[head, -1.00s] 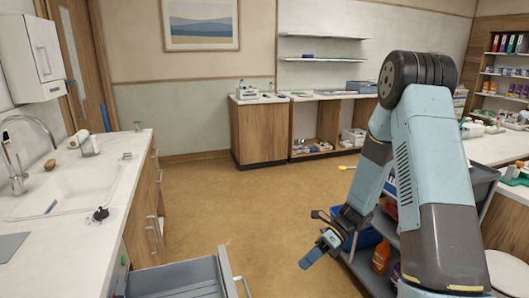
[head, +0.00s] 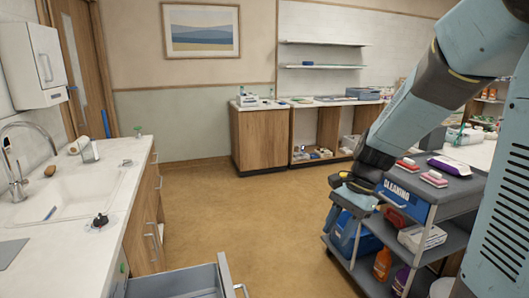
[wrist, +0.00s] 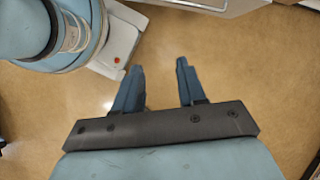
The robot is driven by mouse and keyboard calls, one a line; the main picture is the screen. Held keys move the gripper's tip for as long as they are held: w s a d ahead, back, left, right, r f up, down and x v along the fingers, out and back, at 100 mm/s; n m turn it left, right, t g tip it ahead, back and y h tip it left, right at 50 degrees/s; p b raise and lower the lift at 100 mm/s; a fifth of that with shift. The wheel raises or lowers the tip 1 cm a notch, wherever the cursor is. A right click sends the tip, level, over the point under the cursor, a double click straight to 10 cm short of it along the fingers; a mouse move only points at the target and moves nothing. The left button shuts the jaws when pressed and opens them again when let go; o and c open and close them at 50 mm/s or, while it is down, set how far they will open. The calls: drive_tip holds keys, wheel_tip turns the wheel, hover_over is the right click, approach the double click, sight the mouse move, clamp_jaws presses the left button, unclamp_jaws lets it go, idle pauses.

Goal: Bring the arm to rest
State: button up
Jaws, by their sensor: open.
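My gripper (head: 350,203) hangs on the right of the head view, pointing down and to the left, beside the cart. In the wrist view, my gripper (wrist: 158,75) has its two blue fingers apart, with nothing between them but floor. My arm comes down to it from the upper right.
An open drawer (head: 180,283) juts out at the lower left, by the sink counter (head: 123,190). The floor (head: 240,210) between is clear.

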drive_tip(key=s+d+r+n+t+h, duration=0.2)
drive_tip(key=s+d+r+n+t, duration=0.1)
drive_tip(key=s+r+n, duration=0.2)
drive_tip(key=s+d+r+n+t+h, duration=0.2)
drive_tip(key=s+r+n+t, duration=0.2)
drive_tip(key=r, duration=0.4)
drive_tip(key=shift+s+d+r+n, duration=0.4)
drive_tip(key=shift+s+n, duration=0.3)
drive_tip(key=shift+s, duration=0.4)
